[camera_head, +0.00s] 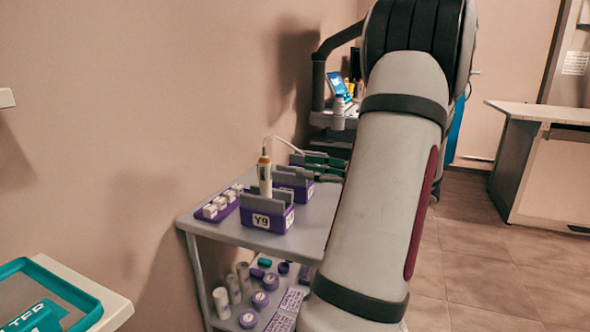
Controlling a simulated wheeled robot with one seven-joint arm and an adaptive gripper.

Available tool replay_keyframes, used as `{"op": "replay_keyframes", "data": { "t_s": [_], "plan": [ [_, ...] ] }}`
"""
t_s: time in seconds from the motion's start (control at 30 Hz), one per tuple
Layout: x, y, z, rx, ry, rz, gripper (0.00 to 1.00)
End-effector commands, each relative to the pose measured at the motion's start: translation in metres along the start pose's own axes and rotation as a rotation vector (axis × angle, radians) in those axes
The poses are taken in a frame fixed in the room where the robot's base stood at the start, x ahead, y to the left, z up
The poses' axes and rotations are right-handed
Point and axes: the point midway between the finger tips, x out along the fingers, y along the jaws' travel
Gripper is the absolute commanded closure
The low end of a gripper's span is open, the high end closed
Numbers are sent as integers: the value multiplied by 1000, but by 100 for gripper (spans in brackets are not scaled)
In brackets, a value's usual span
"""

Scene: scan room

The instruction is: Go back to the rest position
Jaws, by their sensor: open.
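A white and orange probe (265,178) with a white cable stands upright at the front purple holder marked Y9 (268,216). My large pale arm hides the wrist and the cart's right side.
A purple tray with white blocks (222,204) lies at the cart's left. Several cylinders and purple lidded jars (260,300) fill the lower shelf. A teal tray (88,306) is at lower left. The wall is close behind the cart. Open floor (470,260) lies right, before a counter (545,112).

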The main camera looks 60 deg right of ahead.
Motion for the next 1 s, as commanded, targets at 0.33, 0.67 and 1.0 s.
{"op": "replay_keyframes", "data": {
  "t_s": [0.33, 0.67, 1.0],
  "plan": [
    [4, 3, 1, -5, 5, 11, 58],
    [99, 138, 15, -234, 175, 442, 58],
    [108, 340, 2, -725, 332, 1105, 58]
  ]
}}
